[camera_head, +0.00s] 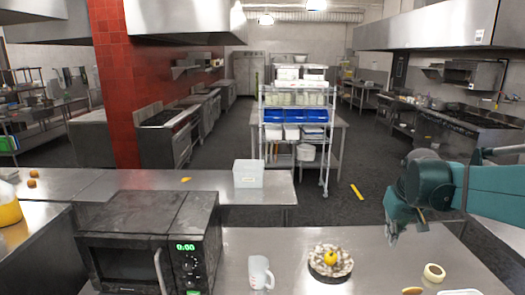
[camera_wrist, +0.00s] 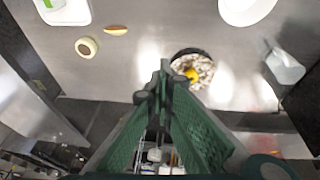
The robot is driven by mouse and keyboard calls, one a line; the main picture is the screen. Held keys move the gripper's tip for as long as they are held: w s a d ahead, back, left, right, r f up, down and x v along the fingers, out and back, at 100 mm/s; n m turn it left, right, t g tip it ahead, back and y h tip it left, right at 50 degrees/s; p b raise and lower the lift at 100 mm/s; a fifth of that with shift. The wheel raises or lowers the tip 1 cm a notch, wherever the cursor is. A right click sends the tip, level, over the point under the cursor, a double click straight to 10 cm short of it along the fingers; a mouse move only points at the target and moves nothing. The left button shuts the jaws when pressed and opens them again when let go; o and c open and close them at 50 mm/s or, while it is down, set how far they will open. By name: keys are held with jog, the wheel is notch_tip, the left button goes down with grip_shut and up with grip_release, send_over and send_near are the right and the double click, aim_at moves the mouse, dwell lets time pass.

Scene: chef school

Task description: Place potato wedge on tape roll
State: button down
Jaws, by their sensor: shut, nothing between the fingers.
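The potato wedge (camera_head: 412,290) is a small orange-brown piece lying on the metal counter at the bottom right of the head view. In the wrist view the wedge (camera_wrist: 116,29) lies near the top. The tape roll (camera_head: 434,272) is a cream ring flat on the counter beside the wedge, apart from it; it also shows in the wrist view (camera_wrist: 87,47). My gripper (camera_head: 392,236) hangs above the counter's back edge, away from both. In the wrist view its green fingers (camera_wrist: 158,80) are together with nothing held.
A dark-rimmed bowl (camera_head: 320,275) with pale pieces and a yellow item stands mid-counter. A white mug (camera_head: 260,272) and a black microwave (camera_head: 130,240) are to its left. A white board (camera_wrist: 70,12) and a white plate (camera_wrist: 245,10) show in the wrist view. Counter around the wedge is mostly clear.

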jog(key=s+a+f+t+b, duration=0.2)
jog(key=s+a+f, duration=0.1)
jog(key=s+a, duration=0.6)
jog(key=s+a+f+t+y+b, duration=0.1)
jog(key=s+a+f, duration=0.3)
jog(key=s+a, duration=0.6)
jog(key=s+b, duration=0.1)
jog(key=s, duration=0.3)
jog(key=shift+s+f+t, duration=0.2)
jog(key=shift+t, duration=0.2)
jog(key=c, duration=3.2)
grip_release()
jog(key=shift+c, duration=0.2)
jog(key=o, duration=2.2)
jog(key=shift+d, duration=0.1)
